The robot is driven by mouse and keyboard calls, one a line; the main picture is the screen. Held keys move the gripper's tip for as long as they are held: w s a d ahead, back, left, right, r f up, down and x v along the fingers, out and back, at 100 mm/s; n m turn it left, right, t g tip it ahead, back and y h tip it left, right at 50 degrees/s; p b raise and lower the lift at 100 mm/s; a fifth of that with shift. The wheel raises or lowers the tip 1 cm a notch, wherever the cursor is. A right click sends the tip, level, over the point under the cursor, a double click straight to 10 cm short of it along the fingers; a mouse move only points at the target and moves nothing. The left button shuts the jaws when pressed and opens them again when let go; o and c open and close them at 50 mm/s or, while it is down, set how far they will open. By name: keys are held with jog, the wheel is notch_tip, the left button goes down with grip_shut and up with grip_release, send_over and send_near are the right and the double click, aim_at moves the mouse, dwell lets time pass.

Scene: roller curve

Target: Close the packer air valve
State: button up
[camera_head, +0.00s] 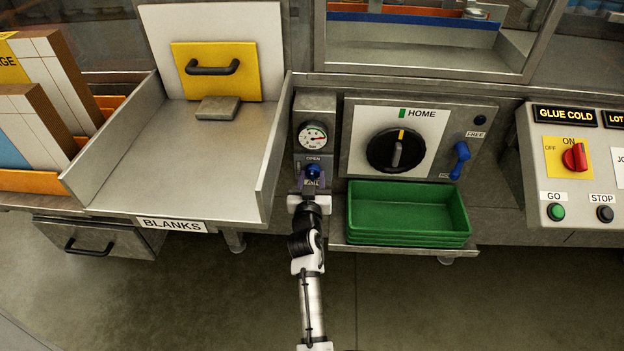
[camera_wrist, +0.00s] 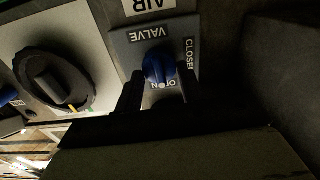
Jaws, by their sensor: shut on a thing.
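The packer air valve has a blue handle (camera_head: 313,171) on a small grey panel below a round pressure gauge (camera_head: 313,136). In the wrist view the blue handle (camera_wrist: 158,68) sits on a plate with VALVE, CLOSED and partly covered OPEN labels. The handle lies roughly in line with the OPEN label, with a white mark at that end. My gripper (camera_head: 312,184) reaches up to the valve from below. In the wrist view my gripper's dark fingers (camera_wrist: 158,88) stand on either side of the handle, shut on it. Their exact contact is too dark to see.
A large black dial (camera_head: 396,150) marked HOME and a blue lever (camera_head: 460,160) are to the right. Green trays (camera_head: 407,232) stand below them, close to my arm. The metal BLANKS chute (camera_head: 180,150) borders the valve on the left.

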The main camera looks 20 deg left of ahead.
jog(key=n, duration=0.4)
jog(key=shift+a+r+n+p, duration=0.1)
jog(key=shift+n+p, duration=0.2)
jog(key=shift+n, duration=0.1)
jog(key=n+p, duration=0.1)
jog(key=n, duration=0.2)
jog(key=shift+n, duration=0.3)
jog(key=n+p, duration=0.1)
jog(key=n, duration=0.3)
jog(key=shift+a+n+p, duration=0.1)
jog(key=shift+n+p, duration=0.65)
jog(key=shift+n, duration=1.65)
jog(key=o, duration=1)
jog(key=shift+f, duration=0.25)
jog(key=shift+s+f, duration=0.1)
